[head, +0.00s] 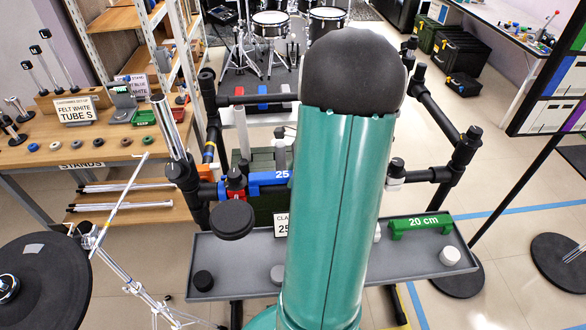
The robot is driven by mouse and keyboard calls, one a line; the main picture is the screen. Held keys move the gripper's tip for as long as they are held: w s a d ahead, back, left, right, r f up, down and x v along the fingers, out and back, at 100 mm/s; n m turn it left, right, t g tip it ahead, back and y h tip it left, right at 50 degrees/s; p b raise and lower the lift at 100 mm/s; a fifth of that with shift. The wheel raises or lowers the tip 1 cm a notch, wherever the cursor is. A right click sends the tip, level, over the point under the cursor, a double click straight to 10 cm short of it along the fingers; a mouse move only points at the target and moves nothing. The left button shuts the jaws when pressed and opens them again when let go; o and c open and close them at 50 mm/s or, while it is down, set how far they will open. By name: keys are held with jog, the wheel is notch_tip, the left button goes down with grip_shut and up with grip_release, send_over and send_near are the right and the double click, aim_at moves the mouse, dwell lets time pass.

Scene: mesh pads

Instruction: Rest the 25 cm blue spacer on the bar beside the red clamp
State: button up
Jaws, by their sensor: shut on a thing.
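A blue spacer (264,179) with a white "25" on it is at the front black bar (426,175) of the rack, left of centre. Its left end is right beside the red clamp (236,183). Its right part is hidden behind my teal arm, so I cannot tell whether it rests on the bar or is held just at it. My gripper is hidden behind the arm. A white card (281,225), partly covered, reads "CLA" and "25" below the spacer.
A grey tray (330,287) under the rack holds a green "20 cm" spacer (421,225) and black and white knobs. A round black pad (232,219) hangs below the clamp. A cymbal stand (125,262) and wooden bench (80,150) are left.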

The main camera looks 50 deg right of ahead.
jog(key=shift+f, duration=0.35)
jog(key=o, duration=1.1)
jog(key=shift+r, duration=0.15)
jog(key=v, duration=1.3)
jog(key=shift+r, duration=0.3)
jog(key=shift+s+d, duration=0.1)
